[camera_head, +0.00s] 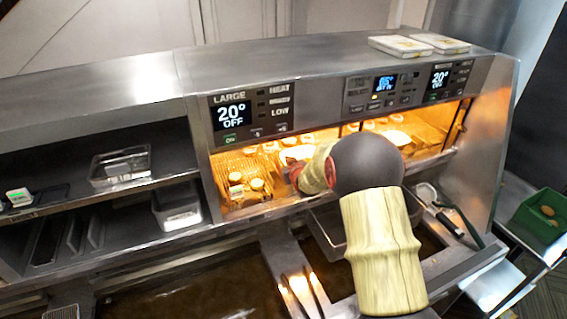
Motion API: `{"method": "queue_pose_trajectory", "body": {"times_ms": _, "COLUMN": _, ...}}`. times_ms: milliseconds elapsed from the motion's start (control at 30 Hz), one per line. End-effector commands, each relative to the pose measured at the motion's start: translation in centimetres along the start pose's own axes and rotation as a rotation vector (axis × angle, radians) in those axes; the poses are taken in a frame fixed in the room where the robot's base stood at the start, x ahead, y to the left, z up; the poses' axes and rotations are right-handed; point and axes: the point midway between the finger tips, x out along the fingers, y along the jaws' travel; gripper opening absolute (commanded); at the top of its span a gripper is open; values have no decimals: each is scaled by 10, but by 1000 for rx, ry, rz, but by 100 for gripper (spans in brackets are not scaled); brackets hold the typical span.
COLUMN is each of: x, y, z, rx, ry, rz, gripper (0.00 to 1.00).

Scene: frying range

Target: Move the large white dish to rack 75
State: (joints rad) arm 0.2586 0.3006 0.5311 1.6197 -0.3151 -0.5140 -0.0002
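My arm reaches across the fryer into the lit warming bay, and its end blocks part of the view. My gripper (293,172) is small and dark red at the bay's front left part; its fingers are too small and too hidden to tell open from shut. A pale, flat dish-like shape (298,154) lies right by the gripper; whether they touch is unclear. Another pale rounded shape (397,138) lies in the bay to the right of my arm. I cannot tell which is the large white dish. No rack label reading 75 is legible.
Several small round food pieces (257,184) sit on the bay's wire rack. Dark shelves at left hold a clear tray (120,166) and a metal container (176,207). White flat boxes (400,46) lie on top. Oil vats (190,290) are in front; a green bin (541,218) is at right.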

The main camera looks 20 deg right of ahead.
Motion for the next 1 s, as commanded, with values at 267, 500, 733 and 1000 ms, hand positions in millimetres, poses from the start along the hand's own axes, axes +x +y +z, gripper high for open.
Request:
{"method": "queue_pose_trajectory", "body": {"times_ms": 267, "x": -1, "y": 0, "z": -2, "rx": 0, "ry": -1, "rz": 0, "gripper": 23}}
{"method": "queue_pose_trajectory", "body": {"times_ms": 500, "x": -27, "y": 1, "z": -2, "rx": 0, "ry": 2, "rz": 1, "gripper": 23}}
{"method": "queue_pose_trajectory", "body": {"times_ms": 733, "x": -66, "y": 1, "z": -2, "rx": -1, "ry": 1, "rz": 1, "gripper": 23}}
{"method": "queue_pose_trajectory", "body": {"times_ms": 1000, "x": -105, "y": 1, "z": -2, "rx": -1, "ry": 1, "rz": 1, "gripper": 23}}
